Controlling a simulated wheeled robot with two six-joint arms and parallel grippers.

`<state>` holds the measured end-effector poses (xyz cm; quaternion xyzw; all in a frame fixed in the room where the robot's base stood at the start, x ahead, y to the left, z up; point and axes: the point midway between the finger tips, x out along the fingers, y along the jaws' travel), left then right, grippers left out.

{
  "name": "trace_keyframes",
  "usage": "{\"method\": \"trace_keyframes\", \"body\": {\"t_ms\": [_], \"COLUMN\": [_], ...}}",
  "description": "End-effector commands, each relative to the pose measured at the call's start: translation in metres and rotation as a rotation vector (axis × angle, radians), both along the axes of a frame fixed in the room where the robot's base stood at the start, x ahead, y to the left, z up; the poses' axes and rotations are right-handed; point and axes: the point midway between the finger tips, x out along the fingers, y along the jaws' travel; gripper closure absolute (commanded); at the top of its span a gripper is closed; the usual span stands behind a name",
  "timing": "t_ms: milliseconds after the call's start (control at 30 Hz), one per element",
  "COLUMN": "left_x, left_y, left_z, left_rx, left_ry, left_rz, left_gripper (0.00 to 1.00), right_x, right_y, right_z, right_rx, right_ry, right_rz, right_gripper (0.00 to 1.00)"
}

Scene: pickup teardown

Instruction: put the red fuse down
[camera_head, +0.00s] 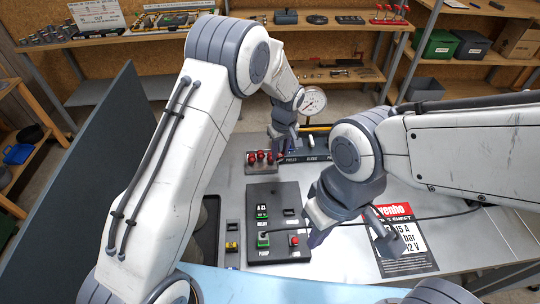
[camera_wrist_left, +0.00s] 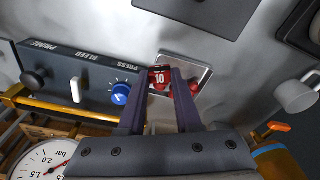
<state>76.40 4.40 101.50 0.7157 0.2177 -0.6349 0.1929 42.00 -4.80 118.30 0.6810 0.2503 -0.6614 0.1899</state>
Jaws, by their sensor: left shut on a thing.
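A red fuse (camera_wrist_left: 160,78) marked 10 is between the fingertips of my left gripper (camera_wrist_left: 165,72) in the left wrist view. The gripper is shut on it, just over a small metal plate (camera_wrist_left: 197,73) where more red shows behind the right finger. In the head view my left gripper (camera_head: 280,147) is at the small fuse block (camera_head: 262,168), with several red pieces (camera_head: 260,156) at its top. I cannot tell whether the held fuse touches the plate. My right gripper (camera_head: 350,236) appears open and empty above the right of the black control panel (camera_head: 274,208).
A box with a press label, knobs and a blue dial (camera_wrist_left: 123,94) stands beside the plate. A pressure gauge (camera_head: 312,101) is behind it. A printed sheet (camera_head: 405,245) and a cable lie at the right of the table. A dark upright panel (camera_head: 90,165) is at the left.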

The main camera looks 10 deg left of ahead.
Motion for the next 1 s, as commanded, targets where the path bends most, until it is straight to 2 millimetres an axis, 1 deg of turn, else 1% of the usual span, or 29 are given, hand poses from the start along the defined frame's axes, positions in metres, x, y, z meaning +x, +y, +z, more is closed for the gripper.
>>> {"method": "trace_keyframes", "body": {"t_ms": [33,100,233,333,500,600,867,1000], "left_x": [0.004,0.009,0.014,0.014,0.014,0.014,0.015,0.014], "left_y": [0.011,0.02,0.029,0.031,0.031,0.03,0.03,0.03], "left_z": [-0.003,-0.01,-0.018,-0.025,-0.049,-0.058,-0.061,-0.066], "left_rx": [0.001,0.001,0.0,0.0,0.001,0.0,-0.001,0.0], "left_ry": [0.003,0.002,0.0,0.002,0.003,0.0,-0.002,-0.001], "left_rz": [0.003,0.002,0.0,-0.002,-0.003,-0.002,-0.002,-0.002], "left_gripper": [1.0,1.0,1.0,1.0,1.0,1.0,1.0,1.0], "right_x": [0.0,0.0,0.0,0.0,0.0,0.0,0.0,0.0], "right_y": [0.0,0.0,0.0,0.0,0.0,0.0,0.0,0.0], "right_z": [0.009,0.013,0.016,0.021,0.035,0.037,0.035,0.03], "right_rx": [0.0,0.0,0.0,0.0,0.0,0.0,0.0,0.0], "right_ry": [0.0,0.0,0.0,0.0,0.0,-0.001,-0.001,0.0], "right_rz": [0.0,0.001,0.002,0.003,0.005,0.006,0.006,0.005], "right_gripper": [1.0,1.0,1.0,1.0,1.0,1.0,1.0,1.0]}}
